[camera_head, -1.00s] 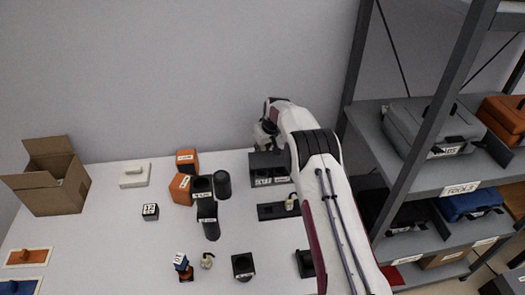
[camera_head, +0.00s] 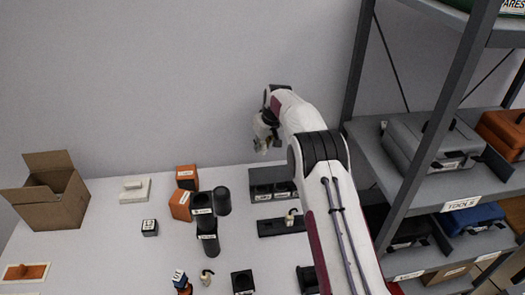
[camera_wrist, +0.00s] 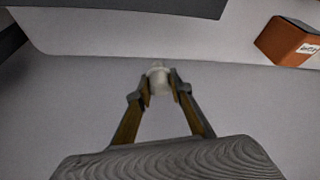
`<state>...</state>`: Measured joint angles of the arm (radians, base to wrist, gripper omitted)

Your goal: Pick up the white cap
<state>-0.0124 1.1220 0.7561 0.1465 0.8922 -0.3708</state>
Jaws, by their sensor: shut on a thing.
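My gripper (camera_wrist: 159,84) is shut on a small white cap (camera_wrist: 158,78), which sits between the two fingertips in the wrist view. In the head view my gripper (camera_head: 263,148) is raised above the back of the table, near the wall. The cap is too small there to make out clearly against the gripper. In the wrist view the cap is held clear of the surfaces behind it.
A black rack (camera_head: 271,182) stands below my gripper at the table's back. Orange blocks (camera_head: 181,206) and black cylinders (camera_head: 207,232) stand left of it. A cardboard box (camera_head: 58,200) is at the far left. Grey shelving (camera_head: 398,170) stands close on the right.

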